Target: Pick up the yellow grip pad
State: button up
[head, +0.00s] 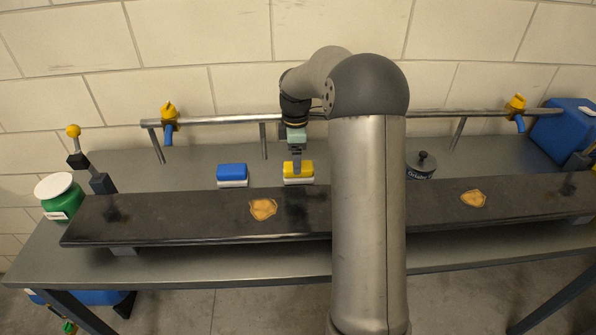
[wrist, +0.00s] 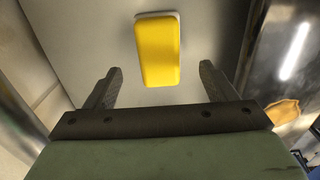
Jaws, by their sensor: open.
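The yellow grip pad (head: 298,168) sits on a white base on the grey table, behind the dark raised board. In the wrist view the yellow pad (wrist: 158,50) lies ahead of the fingers, between their lines, with a white edge showing around its far end. My gripper (wrist: 160,80) is open and empty, its two fingers apart and short of the pad in that view. In the head view my gripper (head: 296,162) hangs over the yellow pad; one finger overlaps it there. I cannot tell the exact gap between them.
A blue pad (head: 231,171) on a white base stands left of the yellow one. The dark board (head: 180,215) runs along the front, with tan patches. A grey lidded pot (head: 421,166) stands right. A metal rail (head: 225,119) runs behind. A green jar (head: 61,197) stands far left.

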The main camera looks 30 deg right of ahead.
aim_at(307, 176)
jog(key=shift+f+p, duration=0.6)
jog(key=shift+f, duration=2.4)
jog(key=c, duration=1.1)
